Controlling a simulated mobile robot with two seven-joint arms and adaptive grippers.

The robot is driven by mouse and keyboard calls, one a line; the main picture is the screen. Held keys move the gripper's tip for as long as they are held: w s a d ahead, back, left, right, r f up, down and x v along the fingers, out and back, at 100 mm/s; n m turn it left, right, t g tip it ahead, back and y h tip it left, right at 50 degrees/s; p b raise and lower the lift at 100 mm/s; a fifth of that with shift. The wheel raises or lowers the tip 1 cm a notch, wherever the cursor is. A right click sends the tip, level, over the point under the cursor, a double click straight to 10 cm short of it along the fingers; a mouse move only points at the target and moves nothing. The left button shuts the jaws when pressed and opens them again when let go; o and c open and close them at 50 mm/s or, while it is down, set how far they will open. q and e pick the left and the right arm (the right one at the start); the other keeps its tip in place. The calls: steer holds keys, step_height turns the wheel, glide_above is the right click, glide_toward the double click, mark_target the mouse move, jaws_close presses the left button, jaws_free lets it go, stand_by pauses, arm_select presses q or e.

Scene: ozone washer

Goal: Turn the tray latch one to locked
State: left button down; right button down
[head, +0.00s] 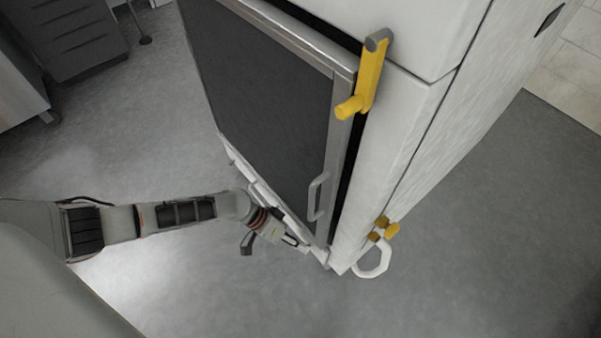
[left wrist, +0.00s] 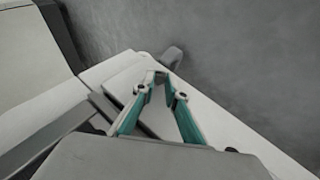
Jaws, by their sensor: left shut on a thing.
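The left gripper (head: 296,243) is low at the front bottom edge of the white washer (head: 400,130), by the tray strip below the dark door. In the left wrist view its two teal-sided fingers (left wrist: 164,82) converge on a small grey latch (left wrist: 172,57), whose rounded end shows just beyond the fingertips. The gripper is shut on this latch; the fingers hide most of it, and I cannot tell its turn angle. A dark lever (head: 247,243) shows left of the gripper in the head view; I cannot tell which latch it is. My right gripper is not in view.
The dark door (head: 265,100) has a yellow lever (head: 370,75) at its top corner and a grey pull handle (head: 318,197). Grey floor is clear around the washer.

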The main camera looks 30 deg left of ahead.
arm_select(q)
steer(key=shift+s+f, duration=0.15)
stand_by(0.4)
steer(key=c, duration=2)
jaws_free()
steer(key=shift+c, duration=0.2)
steer(key=v, duration=1.2)
steer(key=shift+a, duration=0.2)
